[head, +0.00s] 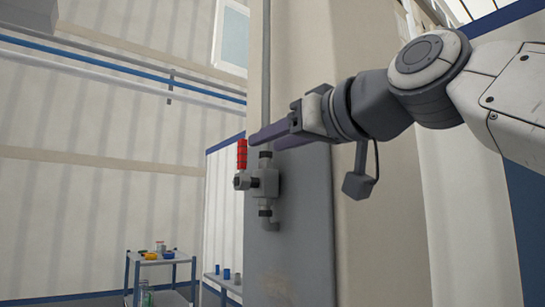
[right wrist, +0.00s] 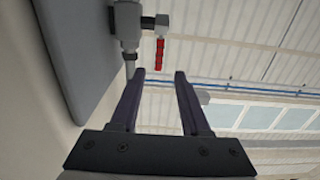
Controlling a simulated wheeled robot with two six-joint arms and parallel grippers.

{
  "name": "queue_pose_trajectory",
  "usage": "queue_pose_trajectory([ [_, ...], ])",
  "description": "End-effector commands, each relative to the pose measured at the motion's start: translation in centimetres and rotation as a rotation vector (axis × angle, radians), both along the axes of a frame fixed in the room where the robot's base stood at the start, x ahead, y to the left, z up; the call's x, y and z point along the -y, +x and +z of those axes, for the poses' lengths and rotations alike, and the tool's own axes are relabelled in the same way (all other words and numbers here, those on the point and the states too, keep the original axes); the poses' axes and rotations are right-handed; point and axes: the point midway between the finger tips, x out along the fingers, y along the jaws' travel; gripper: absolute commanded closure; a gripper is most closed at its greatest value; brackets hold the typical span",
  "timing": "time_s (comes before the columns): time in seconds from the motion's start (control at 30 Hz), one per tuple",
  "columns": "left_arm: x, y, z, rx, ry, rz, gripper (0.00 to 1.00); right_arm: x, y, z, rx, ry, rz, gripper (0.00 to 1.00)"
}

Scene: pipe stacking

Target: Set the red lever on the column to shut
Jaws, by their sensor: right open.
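The red lever (head: 242,154) stands upright at the left of a grey valve (head: 265,182) on the column's grey panel (head: 300,230). My right gripper (head: 252,140) reaches in from the right, with its fingertips close to the lever's right side in the head view. In the right wrist view the two fingers (right wrist: 160,73) are apart with nothing between them. There the red lever (right wrist: 160,51) shows just beyond the gap between the tips. I cannot tell whether a finger touches it. My left gripper is not in view.
The beige column (head: 370,240) stands right behind the panel, and a vertical pipe (head: 266,60) runs above the valve. A blue-framed cart (head: 162,258) with small items and a low bench (head: 224,283) stand at the lower left. The space left of the lever looks clear.

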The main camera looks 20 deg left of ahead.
Motion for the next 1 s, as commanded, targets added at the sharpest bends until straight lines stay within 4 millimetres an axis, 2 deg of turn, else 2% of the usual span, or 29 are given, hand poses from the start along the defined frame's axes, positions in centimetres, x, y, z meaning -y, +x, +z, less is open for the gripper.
queue_pose_trajectory([
  [0.17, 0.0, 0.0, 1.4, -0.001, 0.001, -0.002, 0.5, -1.5, 1.3, 0.6, 0.004, 0.002, -0.002, 0.54],
  [0.4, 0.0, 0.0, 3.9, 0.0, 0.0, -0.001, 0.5, -5.1, 4.2, 0.6, 0.002, 0.001, -0.002, 0.54],
  [0.6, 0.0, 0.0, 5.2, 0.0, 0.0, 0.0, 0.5, -7.2, 5.7, 0.5, 0.005, 0.003, -0.002, 0.54],
  [1.0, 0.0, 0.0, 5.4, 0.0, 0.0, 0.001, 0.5, -8.0, 6.2, 0.2, 0.006, 0.005, -0.001, 0.54],
])
